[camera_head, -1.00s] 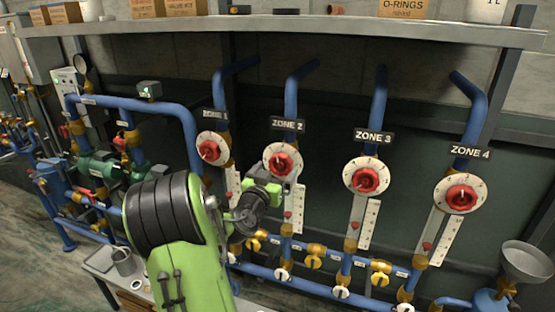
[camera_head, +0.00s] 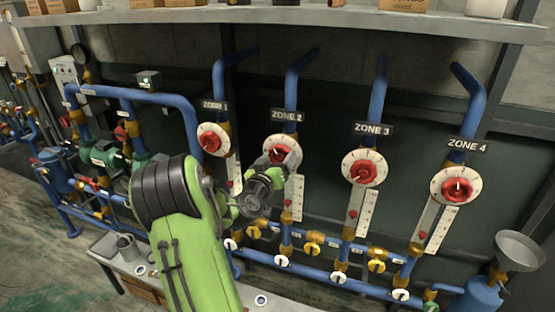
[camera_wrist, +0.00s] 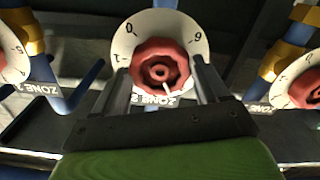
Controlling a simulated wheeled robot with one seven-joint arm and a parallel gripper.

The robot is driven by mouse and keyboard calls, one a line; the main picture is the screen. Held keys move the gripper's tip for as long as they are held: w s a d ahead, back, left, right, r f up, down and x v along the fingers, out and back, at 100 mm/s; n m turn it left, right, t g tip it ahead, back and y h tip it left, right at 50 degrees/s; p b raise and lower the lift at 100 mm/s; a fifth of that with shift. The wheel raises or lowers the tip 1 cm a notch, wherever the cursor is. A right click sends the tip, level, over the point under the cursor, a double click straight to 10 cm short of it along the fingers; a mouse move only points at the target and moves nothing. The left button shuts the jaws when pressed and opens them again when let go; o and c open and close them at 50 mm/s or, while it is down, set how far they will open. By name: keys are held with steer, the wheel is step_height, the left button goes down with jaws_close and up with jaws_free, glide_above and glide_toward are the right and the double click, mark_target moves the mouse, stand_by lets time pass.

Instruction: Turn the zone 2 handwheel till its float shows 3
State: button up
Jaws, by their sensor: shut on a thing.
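The red zone 2 handwheel (camera_head: 283,149) sits on a round white dial below the ZONE 2 sign (camera_head: 287,115). My gripper (camera_head: 275,163) is shut on it from below left, hiding part of the dial. In the wrist view my gripper (camera_wrist: 162,80) has one finger on each side of the red handwheel (camera_wrist: 158,62); a white mark on the wheel points to lower right. The zone 2 float (camera_head: 287,202) is a small red piece low on its white scale (camera_head: 296,190). The scale figures are too small to read.
The zone 1 handwheel (camera_head: 211,141) is close on the left, the zone 3 handwheel (camera_head: 362,172) and zone 4 handwheel (camera_head: 457,190) on the right. Blue pipes with yellow valves (camera_head: 313,242) run below. A shelf (camera_head: 330,17) overhangs the panel.

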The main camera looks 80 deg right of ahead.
steer(key=shift+f+n+p, duration=0.1)
steer(key=shift+n+p, duration=0.3)
steer(key=shift+n, duration=0.6)
steer(key=shift+f+n, duration=0.15)
steer(key=shift+n, duration=0.65)
steer(key=n+p, duration=0.1)
steer(key=n, duration=0.2)
steer(key=shift+a+p, duration=0.1)
steer(key=shift+p, duration=0.25)
steer(key=shift+n, duration=0.3)
steer(key=shift+n+p, duration=0.6)
steer(key=shift+n, duration=0.4)
steer(key=o, duration=1)
steer(key=shift+w+n, duration=0.1)
steer(key=shift+n, duration=0.2)
steer(key=shift+o, duration=0.2)
